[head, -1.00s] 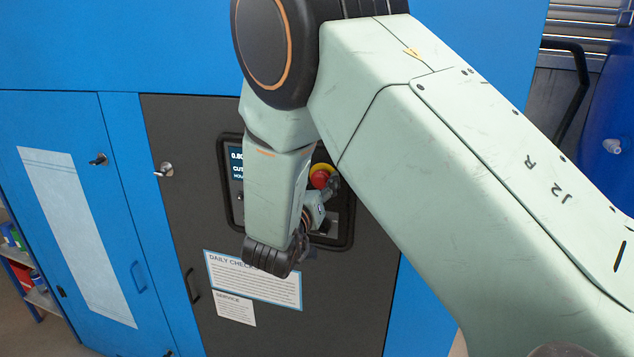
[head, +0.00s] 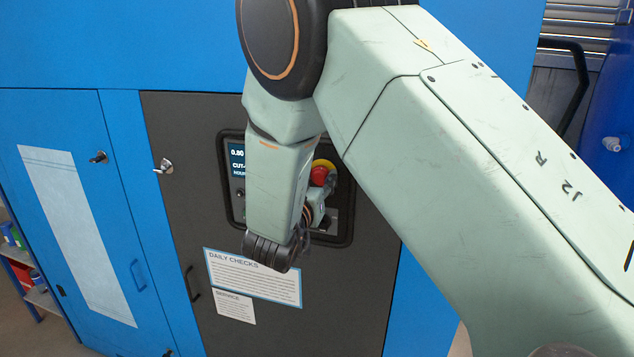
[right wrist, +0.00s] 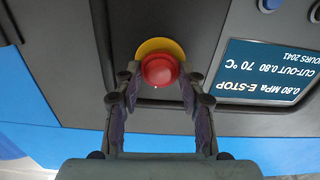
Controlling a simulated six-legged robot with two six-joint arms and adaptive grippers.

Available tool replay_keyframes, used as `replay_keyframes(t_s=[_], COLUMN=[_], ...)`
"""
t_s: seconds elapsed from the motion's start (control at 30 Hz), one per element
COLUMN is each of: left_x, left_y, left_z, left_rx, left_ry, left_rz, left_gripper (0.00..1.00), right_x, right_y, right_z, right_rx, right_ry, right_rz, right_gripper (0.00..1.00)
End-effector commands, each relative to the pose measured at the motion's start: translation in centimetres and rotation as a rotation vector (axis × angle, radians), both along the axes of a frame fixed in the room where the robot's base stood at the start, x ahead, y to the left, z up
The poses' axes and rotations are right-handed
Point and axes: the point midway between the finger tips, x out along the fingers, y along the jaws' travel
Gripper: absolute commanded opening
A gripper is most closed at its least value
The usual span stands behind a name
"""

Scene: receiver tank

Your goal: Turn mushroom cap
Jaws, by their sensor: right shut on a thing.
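The red mushroom cap (head: 319,176) sits on a yellow ring (head: 325,164) in the panel on the dark cabinet door. In the right wrist view the cap (right wrist: 159,70) lies between the fingertips of my right gripper (right wrist: 158,78), with the yellow ring (right wrist: 158,46) behind it. The gripper is shut on the cap, one finger on each side. In the head view my right arm hides part of the panel, and only part of the right gripper (head: 326,184) shows beside the cap. My left gripper is not in view.
The panel's screen (right wrist: 270,70) reads E-STOP in the right wrist view. A daily checks sheet (head: 254,277) is on the door below the panel. A door knob (head: 164,167) and a dark handle (head: 191,284) stick out at the left.

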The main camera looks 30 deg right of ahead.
Motion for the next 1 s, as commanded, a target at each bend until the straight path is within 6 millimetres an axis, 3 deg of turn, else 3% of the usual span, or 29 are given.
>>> replay_keyframes(t_s=[0.6,1.0], left_x=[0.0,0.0], left_y=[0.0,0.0], left_z=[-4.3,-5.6], left_rx=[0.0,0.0], left_ry=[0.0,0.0], left_rz=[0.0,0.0], left_gripper=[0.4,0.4], right_x=[0.0,-0.1], right_y=[-0.1,-0.1], right_z=[0.0,0.2], right_rx=[0.324,0.427], right_ry=[-0.394,-0.513], right_rz=[0.002,0.002], right_gripper=[0.08,0.08])
